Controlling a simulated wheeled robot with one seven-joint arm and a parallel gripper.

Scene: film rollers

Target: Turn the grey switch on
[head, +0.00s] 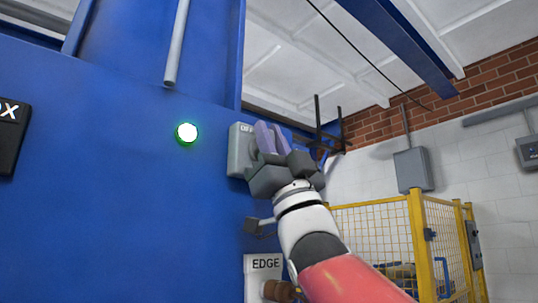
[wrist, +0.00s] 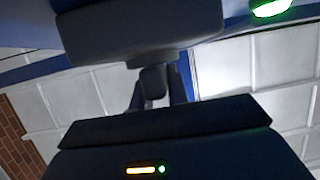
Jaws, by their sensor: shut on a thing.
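The grey switch (head: 238,150) is a box on the blue wall panel, with the letters "OF" readable at its top and the rest of the label covered. My gripper (head: 268,138) is at the front of this box, and its fingers hide the switch handle in the head view. In the wrist view the box (wrist: 140,30) is a dark block at the top, with a short dark handle (wrist: 152,82) below it. My gripper (wrist: 157,92) is shut on this handle, one finger on each side. The handle's exact angle is hard to tell.
A round lamp (head: 187,132) glows green left of the switch, and it also shows in the wrist view (wrist: 271,8). Below are a lever (head: 258,224) and a box labelled "EDGE" (head: 263,264). A yellow mesh fence (head: 378,236) stands at the right.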

